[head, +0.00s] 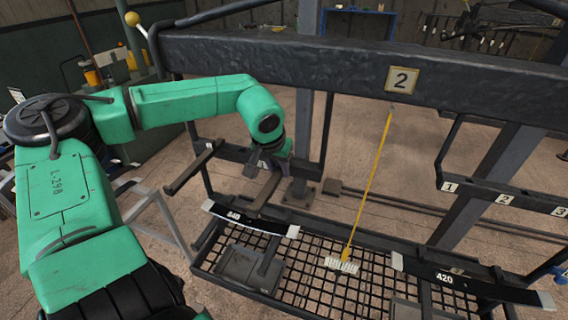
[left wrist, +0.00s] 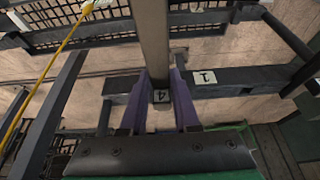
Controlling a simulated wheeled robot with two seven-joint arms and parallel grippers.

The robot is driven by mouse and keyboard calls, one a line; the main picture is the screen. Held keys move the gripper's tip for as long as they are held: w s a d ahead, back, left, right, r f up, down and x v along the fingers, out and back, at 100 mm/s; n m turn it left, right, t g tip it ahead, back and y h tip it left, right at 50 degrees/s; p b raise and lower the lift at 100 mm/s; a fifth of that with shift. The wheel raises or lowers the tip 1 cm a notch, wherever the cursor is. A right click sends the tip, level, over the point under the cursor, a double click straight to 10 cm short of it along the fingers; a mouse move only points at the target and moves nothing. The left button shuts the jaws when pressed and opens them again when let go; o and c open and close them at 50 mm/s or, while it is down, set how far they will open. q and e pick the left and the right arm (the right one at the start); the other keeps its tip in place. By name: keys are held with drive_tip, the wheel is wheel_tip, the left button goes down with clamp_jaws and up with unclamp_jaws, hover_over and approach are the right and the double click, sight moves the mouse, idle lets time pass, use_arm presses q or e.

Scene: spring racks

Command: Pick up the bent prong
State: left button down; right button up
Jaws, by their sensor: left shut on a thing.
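A flat grey prong (head: 263,192) sticks out from a dark rail below my left gripper (head: 273,160), toward the leaf spring marked 040. In the left wrist view the prong (left wrist: 153,35) is a straight-looking grey bar running up from between the purple fingers. My left gripper (left wrist: 160,100) is shut on it, one finger on each side. I cannot make out a bend in this prong. My right gripper is in neither view.
Another prong (head: 190,170) juts from the rail to the left. Leaf springs marked 040 (head: 250,220) and 420 (head: 470,284) lie over a mesh basket (head: 310,262). A yellow rod (head: 369,185) hangs from the beam marked 2 (head: 300,62).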

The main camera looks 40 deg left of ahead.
use_arm(q)
drive_tip(key=shift+w+r, duration=0.1)
drive_tip(key=shift+r, duration=0.25)
wheel_tip(320, 180, up, 6)
drive_tip(key=p, duration=0.2)
drive_tip(key=shift+a+r+p, duration=0.1)
drive_tip(key=shift+r+p, duration=0.15)
drive_tip(key=shift+p, duration=0.05)
drive_tip(key=s+d+b, duration=0.1)
drive_tip(key=s+b, duration=0.2)
drive_tip(key=b, duration=0.1)
drive_tip(key=s+d+f+b, duration=0.1)
drive_tip(key=s+b, duration=0.3)
drive_tip(key=s+d+b, duration=0.1)
drive_tip(key=s+b, duration=0.2)
drive_tip(key=b, duration=0.1)
drive_tip(key=shift+s+d+f, duration=0.4)
drive_tip(key=s+d+r+b, duration=0.1)
drive_tip(key=s+d+b, duration=0.1)
drive_tip(key=s, duration=0.4)
drive_tip(key=shift+s+r, duration=0.2)
drive_tip(key=shift+r, duration=0.15)
drive_tip(key=c, duration=1.6)
unclamp_jaws()
drive_tip(key=shift+w+d, duration=0.1)
